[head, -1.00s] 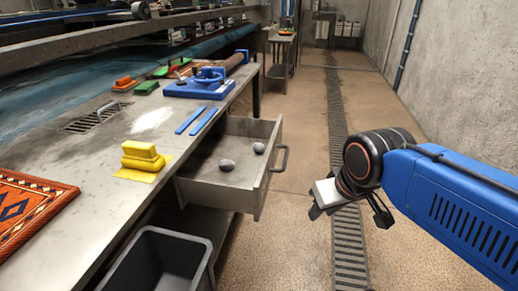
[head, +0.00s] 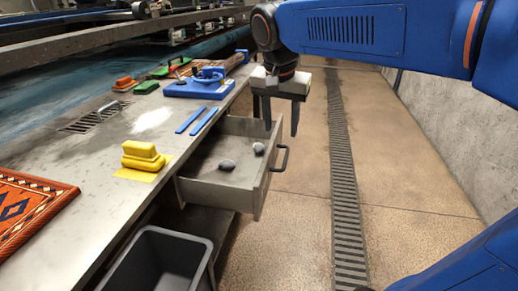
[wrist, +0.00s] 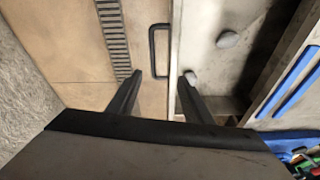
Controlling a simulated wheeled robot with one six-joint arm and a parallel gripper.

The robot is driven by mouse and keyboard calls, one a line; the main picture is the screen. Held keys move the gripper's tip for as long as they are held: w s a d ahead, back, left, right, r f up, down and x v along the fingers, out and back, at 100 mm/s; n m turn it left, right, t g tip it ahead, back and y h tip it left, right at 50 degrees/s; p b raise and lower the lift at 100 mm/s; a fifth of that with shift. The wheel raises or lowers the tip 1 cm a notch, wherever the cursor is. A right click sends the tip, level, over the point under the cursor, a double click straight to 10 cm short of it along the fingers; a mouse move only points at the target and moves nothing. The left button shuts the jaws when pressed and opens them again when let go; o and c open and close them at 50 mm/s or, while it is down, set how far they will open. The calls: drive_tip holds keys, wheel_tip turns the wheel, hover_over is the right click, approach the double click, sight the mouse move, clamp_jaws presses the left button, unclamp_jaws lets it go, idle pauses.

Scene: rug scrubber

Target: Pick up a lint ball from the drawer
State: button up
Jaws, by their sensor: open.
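The open drawer (head: 218,184) sticks out from under the metal workbench. Two grey lint balls lie in it: one (head: 227,165) near the middle and one (head: 259,148) near the front right, by the drawer front with its dark handle (head: 281,158). My gripper (head: 281,130) is open and empty, pointing down above the drawer's handle end. In the wrist view my two fingers (wrist: 156,88) show apart, with the handle (wrist: 157,50) between them. One lint ball (wrist: 190,78) shows beside the right finger tip, partly hidden by it; the other (wrist: 228,39) lies further off.
A grey bin (head: 165,262) stands below the bench, in front of the drawer. On the bench are a yellow brush (head: 142,156), blue strips (head: 196,121), a blue tool (head: 200,84) and a patterned rug (head: 30,205). The floor right of the drawer is clear, with a drain grate (head: 343,180).

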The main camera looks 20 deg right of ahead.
drive_tip(key=w+a+r+m+h, duration=0.1)
drive_tip(key=w+a+r+m, duration=0.15)
drive_tip(key=w, duration=0.25)
drive_tip(key=w+a+r+m, duration=0.2)
drive_tip(key=w+a, duration=0.2)
drive_tip(key=w, duration=0.2)
hover_over(258, 144)
drive_tip(key=a, duration=0.1)
drive_tip(key=shift+m+g, duration=0.25)
drive_tip(key=shift+g, duration=0.15)
drive_tip(key=f, duration=1.1)
drive_tip(key=shift+s+a+f, duration=0.15)
drive_tip(key=shift+s+f, duration=0.1)
drive_tip(key=shift+f, duration=0.1)
drive_tip(key=shift+s+x, duration=0.1)
drive_tip(key=shift+x, duration=1.25)
drive_tip(key=shift+s+x, duration=0.15)
drive_tip(key=shift+x, duration=1.25)
drive_tip(key=shift+c, duration=0.4)
drive_tip(key=c, duration=0.7)
